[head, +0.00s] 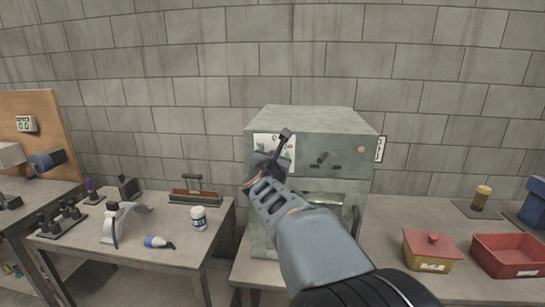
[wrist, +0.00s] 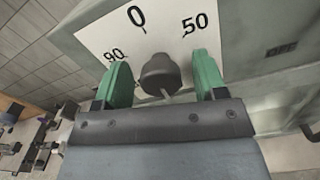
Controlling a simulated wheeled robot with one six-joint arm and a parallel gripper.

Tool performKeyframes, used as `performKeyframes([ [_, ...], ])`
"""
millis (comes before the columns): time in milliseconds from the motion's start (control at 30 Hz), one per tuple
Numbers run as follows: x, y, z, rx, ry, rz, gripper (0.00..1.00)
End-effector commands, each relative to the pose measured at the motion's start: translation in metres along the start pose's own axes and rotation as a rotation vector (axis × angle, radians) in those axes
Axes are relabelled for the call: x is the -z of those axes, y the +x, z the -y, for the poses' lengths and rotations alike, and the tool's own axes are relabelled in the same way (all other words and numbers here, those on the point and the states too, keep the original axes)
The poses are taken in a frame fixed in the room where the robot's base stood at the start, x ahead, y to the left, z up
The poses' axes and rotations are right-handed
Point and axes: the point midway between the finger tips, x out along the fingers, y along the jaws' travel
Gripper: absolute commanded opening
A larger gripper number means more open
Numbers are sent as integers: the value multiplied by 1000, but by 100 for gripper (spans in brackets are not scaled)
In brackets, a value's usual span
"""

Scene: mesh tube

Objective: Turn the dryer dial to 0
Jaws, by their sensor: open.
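The dryer (head: 345,133) is a grey-green metal box standing on a bench against the wall. Its white dial plate (head: 261,139) is partly hidden behind my gripper in the head view. In the wrist view the plate (wrist: 100,38) shows 0 at the top, 50 at upper right and 90 at left. The dark round dial (wrist: 160,72) sits below the 0. A short light pin shows at its lower side; I cannot tell which mark the dial points to. My gripper (wrist: 164,78) is open, its green fingers on either side of the dial, with visible gaps.
A left bench (head: 180,252) holds a white bottle (head: 198,218), a blue-and-white bulb-shaped item (head: 158,242) and a red-handled tray (head: 194,193). On the right bench are a lidded red-yellow box (head: 432,250) and a red bin (head: 508,256). A handle (head: 355,222) protrudes from the dryer front.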

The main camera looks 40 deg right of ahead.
Motion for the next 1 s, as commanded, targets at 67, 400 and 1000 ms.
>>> performKeyframes([
  [67,0,2,0,0,0,0,65],
  [400,0,3,0,0,0,0,58],
  [1000,0,2,-1,-1,-8,-1,16],
])
